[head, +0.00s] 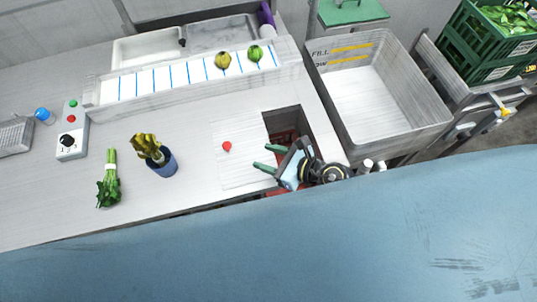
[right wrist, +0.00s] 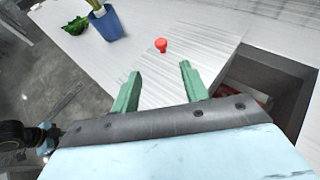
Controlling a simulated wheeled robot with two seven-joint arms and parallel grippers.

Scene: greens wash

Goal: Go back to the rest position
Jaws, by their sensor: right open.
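My right gripper (head: 264,157) is open and empty above the worktop, beside the square opening. In the right wrist view its two green fingers (right wrist: 160,85) stand apart with nothing between them. A small red piece (head: 227,146) lies on the pale board just beyond the fingertips; it also shows in the right wrist view (right wrist: 161,45). A blue cup (head: 162,164) with yellow-green leaves stands farther left on the worktop. A bunch of greens (head: 109,180) with a white band lies left of the cup. My left gripper is not in view.
A square opening (head: 283,119) in the worktop shows something red below. A marked rack (head: 150,84) with two round vegetables runs along the back. A large grey bin (head: 375,95) stands right, with a green crate (head: 480,55) beyond. A control box (head: 72,130) stands left.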

